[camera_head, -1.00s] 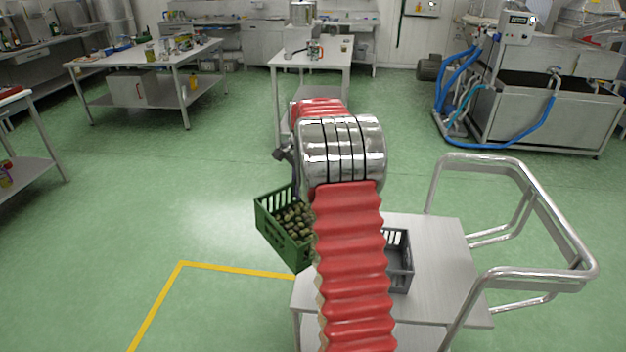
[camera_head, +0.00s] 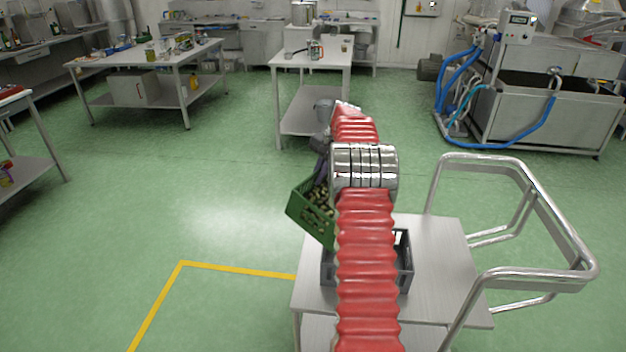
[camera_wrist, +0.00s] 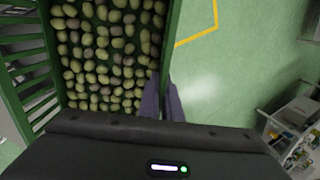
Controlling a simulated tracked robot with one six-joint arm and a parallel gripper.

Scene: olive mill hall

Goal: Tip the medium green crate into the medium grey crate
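The medium green crate (camera_head: 312,218) is full of green and dark olives and hangs in the air, tilted, left of my arm in the head view. In the wrist view its wall (camera_wrist: 172,38) passes between the fingers of my gripper (camera_wrist: 163,98), which are shut on it. In the head view my gripper (camera_head: 320,172) is partly hidden by my arm. The medium grey crate (camera_head: 404,265) stands on the trolley, its middle hidden behind my arm. The green crate is above and left of it, overlapping its left edge in the picture.
The trolley top (camera_head: 445,265) is clear to the right of the grey crate, with a tall metal handle (camera_head: 535,275) at its right. A steel table (camera_head: 310,60) stands behind. Yellow floor tape (camera_head: 230,268) lies left of the trolley on open floor.

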